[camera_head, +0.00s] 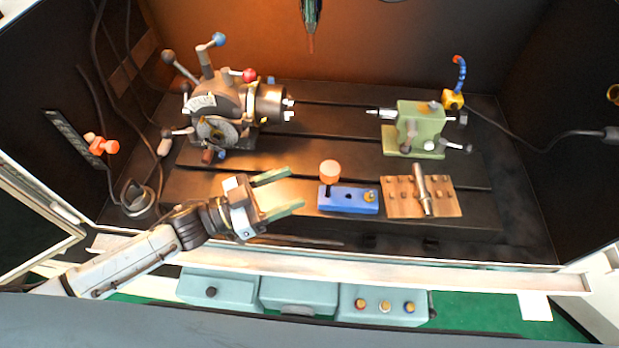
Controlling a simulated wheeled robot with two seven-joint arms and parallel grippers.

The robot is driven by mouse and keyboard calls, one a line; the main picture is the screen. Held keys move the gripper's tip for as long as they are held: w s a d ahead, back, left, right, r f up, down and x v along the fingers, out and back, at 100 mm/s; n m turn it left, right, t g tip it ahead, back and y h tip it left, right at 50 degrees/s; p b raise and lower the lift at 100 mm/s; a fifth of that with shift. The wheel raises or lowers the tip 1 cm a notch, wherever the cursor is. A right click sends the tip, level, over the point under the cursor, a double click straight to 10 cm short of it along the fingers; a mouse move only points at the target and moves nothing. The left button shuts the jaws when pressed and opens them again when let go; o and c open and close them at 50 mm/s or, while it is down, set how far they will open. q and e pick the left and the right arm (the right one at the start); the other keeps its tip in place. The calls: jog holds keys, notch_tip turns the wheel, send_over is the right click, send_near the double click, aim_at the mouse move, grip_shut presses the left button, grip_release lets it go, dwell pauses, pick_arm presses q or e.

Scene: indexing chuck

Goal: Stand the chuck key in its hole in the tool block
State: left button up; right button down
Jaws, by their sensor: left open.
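The blue tool block (335,204) sits on the machine table right of centre. A dark round hole (348,196) shows in its top, between an orange round-headed piece (329,173) standing at its left and a small brass piece at its right. I cannot make out for certain which thing is the chuck key. A small blue-grey piece (271,80) shows at the top of the chuck (270,104), too small to identify. My left gripper (296,188) is open, its green fingers empty and pointing right, just left of the tool block. My right gripper is not in view.
A silver rod (422,190) lies on a wooden board (400,204) right of the block. A green tailstock (413,135) stands behind it. The indexing head (213,102) with its levers stands back left. The slotted table between them is mostly clear. A pale front rail (370,263) crosses below.

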pick_arm(q)
jog(key=v, duration=0.5)
jog(key=shift+s+a, duration=0.15)
jog(key=shift+a, duration=0.15)
